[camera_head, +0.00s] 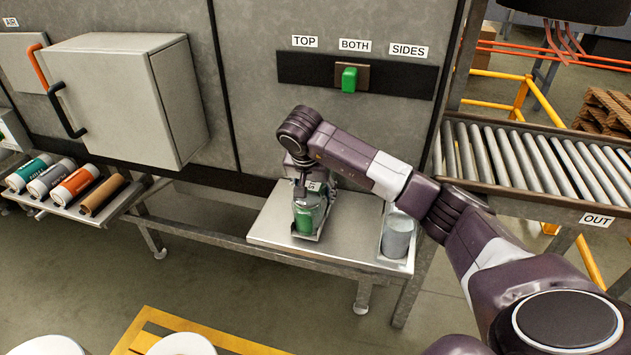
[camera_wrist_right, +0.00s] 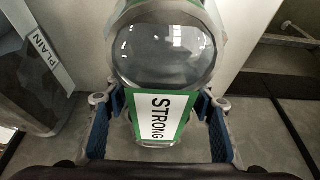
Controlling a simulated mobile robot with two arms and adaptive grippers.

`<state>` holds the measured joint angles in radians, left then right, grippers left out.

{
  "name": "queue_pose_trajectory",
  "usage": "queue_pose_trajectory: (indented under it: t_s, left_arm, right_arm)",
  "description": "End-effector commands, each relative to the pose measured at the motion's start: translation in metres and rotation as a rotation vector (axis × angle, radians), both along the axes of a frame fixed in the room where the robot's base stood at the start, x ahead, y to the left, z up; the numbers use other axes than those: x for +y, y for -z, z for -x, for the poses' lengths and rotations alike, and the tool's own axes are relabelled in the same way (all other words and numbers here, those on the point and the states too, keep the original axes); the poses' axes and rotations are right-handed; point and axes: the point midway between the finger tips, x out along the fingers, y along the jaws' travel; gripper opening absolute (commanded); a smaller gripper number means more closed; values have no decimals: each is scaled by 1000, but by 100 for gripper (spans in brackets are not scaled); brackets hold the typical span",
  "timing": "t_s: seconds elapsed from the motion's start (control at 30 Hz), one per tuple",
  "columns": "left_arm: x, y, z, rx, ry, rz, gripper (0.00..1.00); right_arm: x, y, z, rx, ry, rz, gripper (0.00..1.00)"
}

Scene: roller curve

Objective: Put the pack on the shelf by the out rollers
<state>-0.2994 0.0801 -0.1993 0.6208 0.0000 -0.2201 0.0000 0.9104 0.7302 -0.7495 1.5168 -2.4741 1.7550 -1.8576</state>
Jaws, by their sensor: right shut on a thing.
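My right gripper (camera_head: 304,186) reaches down over the shelf (camera_head: 270,222) left of the out rollers. It is shut on a clear, round-topped container with a green band and a white STRONG label (camera_wrist_right: 162,118). In the head view this green container (camera_head: 305,218) is upright at a small tray-like holder on the shelf; I cannot tell if it is lifted. In the right wrist view the blue-padded fingers (camera_wrist_right: 160,130) stand on either side of it. A grey container (camera_head: 398,236) stands at the shelf's right end. I cannot identify a separate pack. My left gripper is not in view.
The OUT rollers (camera_head: 540,163) are at the right. A green switch (camera_head: 349,79) is on the wall panel. A grey box (camera_head: 130,95) with a black handle is left, above a rack of tubes (camera_head: 75,185). A PLAIN label (camera_wrist_right: 44,55) shows in the wrist view.

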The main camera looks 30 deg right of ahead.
Motion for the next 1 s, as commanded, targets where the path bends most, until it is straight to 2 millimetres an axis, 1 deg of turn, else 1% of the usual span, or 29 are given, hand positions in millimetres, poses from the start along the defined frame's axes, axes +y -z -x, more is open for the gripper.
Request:
queue_pose_trajectory:
  t_s: [0.03,0.17,0.53,0.57,0.7,1.0]
  left_arm:
    - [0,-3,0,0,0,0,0]
    - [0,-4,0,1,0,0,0]
    - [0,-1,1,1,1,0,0]
    - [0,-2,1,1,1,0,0]
    - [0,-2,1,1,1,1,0]
    - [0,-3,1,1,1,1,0]
  right_arm:
    - [-1,2,-1,-4,1,1,0]
    - [-1,10,-2,-8,1,0,0]
    - [-1,14,-2,-9,1,2,0]
    - [0,16,0,-2,1,1,52]
    - [0,16,0,-2,1,1,68]
    - [0,14,0,-2,1,0,68]
